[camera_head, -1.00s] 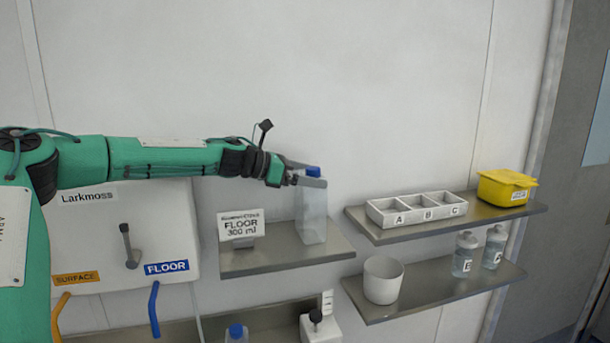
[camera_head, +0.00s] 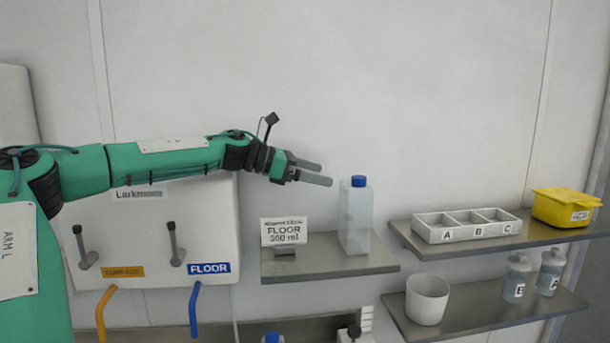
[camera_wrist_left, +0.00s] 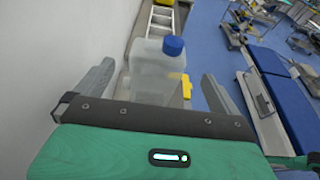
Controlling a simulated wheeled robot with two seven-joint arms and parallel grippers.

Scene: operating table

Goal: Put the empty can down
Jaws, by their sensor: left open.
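The can (camera_head: 355,217) is a translucent, pale plastic container with a blue cap. It stands upright on the small metal shelf (camera_head: 335,266), right of the sign reading FLOOR 300 ml (camera_head: 284,232). My left gripper (camera_head: 322,173) is open and empty, to the left of the can's cap and apart from it in the head view. In the left wrist view the can (camera_wrist_left: 156,72) shows beyond and between the two spread fingers (camera_wrist_left: 160,88). The can looks clear with no visible liquid. My right gripper is not in view.
On the right, an upper shelf (camera_head: 480,241) holds a tray marked A, B, C (camera_head: 432,234) and a yellow box (camera_head: 565,207). A lower shelf holds a white cup (camera_head: 427,299) and two bottles (camera_head: 517,278). A dispenser panel with blue (camera_head: 195,310) and orange (camera_head: 104,312) hoses is left.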

